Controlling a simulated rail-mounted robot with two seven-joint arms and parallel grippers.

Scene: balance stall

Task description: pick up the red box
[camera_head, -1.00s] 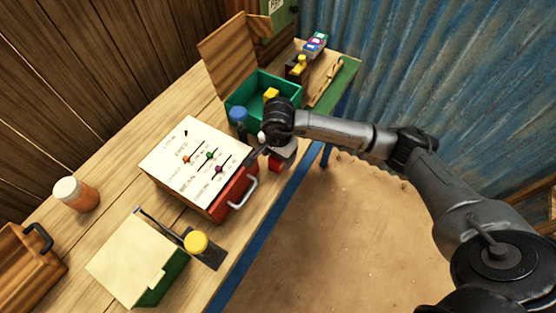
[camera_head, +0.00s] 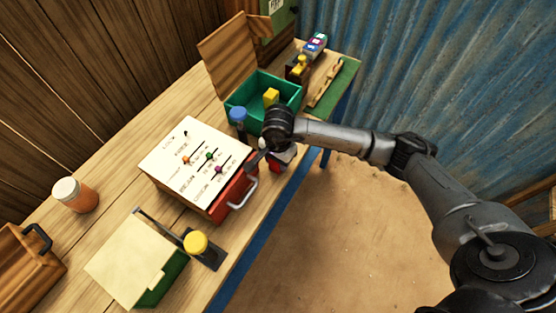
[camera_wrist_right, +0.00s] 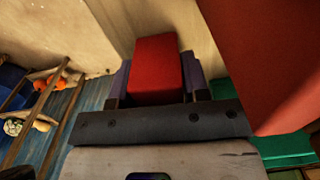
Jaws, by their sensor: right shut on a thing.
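The red box (camera_wrist_right: 157,65) sits between the two fingers of my right gripper (camera_wrist_right: 157,80) in the right wrist view, one finger against each side. The fingers are shut on it. In the head view my right gripper (camera_head: 276,156) hangs at the front edge of the table, just right of the red drawer; its own wrist hides most of the fingers and the box. I cannot tell whether the box still touches the surface under it. My left gripper is not in view.
The red drawer (camera_head: 236,191) with its grey handle is close left of my gripper. A yellow knob (camera_head: 196,242) and orange jar (camera_head: 76,195) are left.

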